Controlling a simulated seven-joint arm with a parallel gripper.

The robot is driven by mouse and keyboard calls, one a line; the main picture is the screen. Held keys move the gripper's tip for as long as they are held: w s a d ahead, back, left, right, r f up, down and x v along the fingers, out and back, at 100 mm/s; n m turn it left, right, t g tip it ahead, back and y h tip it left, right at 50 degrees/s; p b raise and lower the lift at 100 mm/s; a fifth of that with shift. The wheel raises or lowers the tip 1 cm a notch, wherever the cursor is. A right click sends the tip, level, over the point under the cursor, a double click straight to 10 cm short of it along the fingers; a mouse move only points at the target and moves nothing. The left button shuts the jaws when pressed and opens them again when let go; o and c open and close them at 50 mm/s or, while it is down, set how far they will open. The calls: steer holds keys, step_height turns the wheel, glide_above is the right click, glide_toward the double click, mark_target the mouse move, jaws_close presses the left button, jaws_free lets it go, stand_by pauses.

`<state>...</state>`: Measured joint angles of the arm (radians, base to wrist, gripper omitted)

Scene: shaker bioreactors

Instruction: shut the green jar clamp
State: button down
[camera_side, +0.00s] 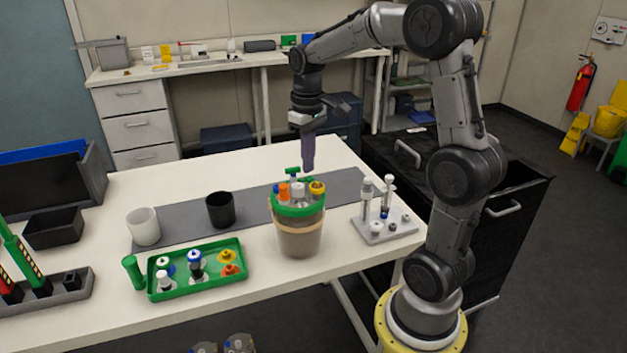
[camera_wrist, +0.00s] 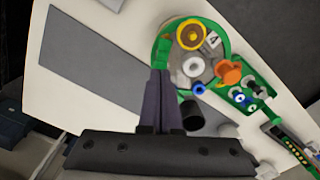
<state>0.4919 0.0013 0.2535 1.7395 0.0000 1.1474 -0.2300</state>
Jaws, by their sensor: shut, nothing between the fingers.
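The jar (camera_side: 299,238) stands upright on the table, with a green clamp ring (camera_side: 297,210) around its top. A green clamp lever (camera_side: 293,171) sticks up at the far side of the jar's rim. In the wrist view the green ring (camera_wrist: 226,48) circles the lid, and a green lever piece (camera_wrist: 162,52) lies at its left edge. My gripper (camera_side: 308,165) is shut and empty, pointing down just above and behind the jar. In the wrist view its fingertips (camera_wrist: 160,74) are right beside the lever piece. I cannot tell whether they touch it.
Orange, white and yellow caps (camera_side: 317,187) stand up from the jar lid. A grey stand with syringe-like parts (camera_side: 388,226) is right of the jar. A green tray (camera_side: 201,287), a black cup (camera_side: 220,209) and a white cup (camera_side: 144,226) stand to the left. The grey mat behind is mostly clear.

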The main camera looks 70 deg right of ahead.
mark_target(308, 176)
steer(key=shift+f, duration=0.95)
stand_by(0.4)
steer(key=shift+r, duration=3.55)
